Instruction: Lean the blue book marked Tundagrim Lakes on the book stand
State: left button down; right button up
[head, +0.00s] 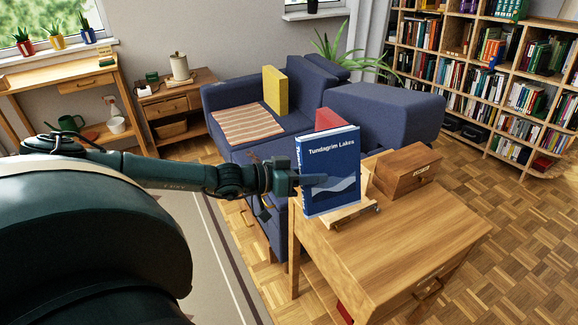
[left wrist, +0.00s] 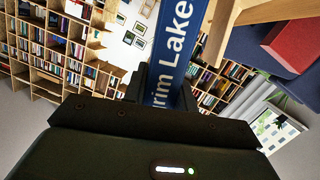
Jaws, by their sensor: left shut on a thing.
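The blue book marked Tundagrim Lakes (head: 335,165) is upright, tilted slightly back, cover facing me, at the wooden book stand (head: 345,216) on the wooden table. My left gripper (head: 312,181) is shut on the book's left side, about mid-height. In the left wrist view the book (left wrist: 172,60) runs up between the fingers, its lettering partly hidden by the gripper. A pale wooden part, likely the stand (left wrist: 222,35), is close beside it there. The book hides most of the stand; I cannot tell whether its lower edge rests on the ledge. My right gripper is not in view.
A wooden box (head: 406,174) stands just right of the stand on the table (head: 410,240); the tabletop in front is clear. A red object (head: 329,118) shows behind the book.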

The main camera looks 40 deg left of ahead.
pick_arm(q)
jog(key=a+n+t+y, duration=0.1)
jog(key=a, duration=0.6)
jog(key=shift+w+a+r+n+b, duration=0.2)
jog(key=shift+w+r+n+b, duration=0.1)
jog(key=shift+w, duration=0.1)
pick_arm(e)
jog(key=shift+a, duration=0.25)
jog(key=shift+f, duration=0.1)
pick_arm(q)
jog(key=w+d+f+b, duration=0.4)
jog(key=w+f+b, duration=0.1)
jog(key=w+b, duration=0.1)
jog(key=shift+w+f+b, duration=0.15)
jog(key=shift+w+b, duration=0.15)
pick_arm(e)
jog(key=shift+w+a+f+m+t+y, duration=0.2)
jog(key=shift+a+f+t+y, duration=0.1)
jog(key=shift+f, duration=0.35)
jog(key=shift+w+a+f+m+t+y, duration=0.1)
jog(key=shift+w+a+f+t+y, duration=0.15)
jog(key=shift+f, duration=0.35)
pick_arm(q)
jog(key=shift+d, duration=0.1)
jog(key=shift+b, duration=0.4)
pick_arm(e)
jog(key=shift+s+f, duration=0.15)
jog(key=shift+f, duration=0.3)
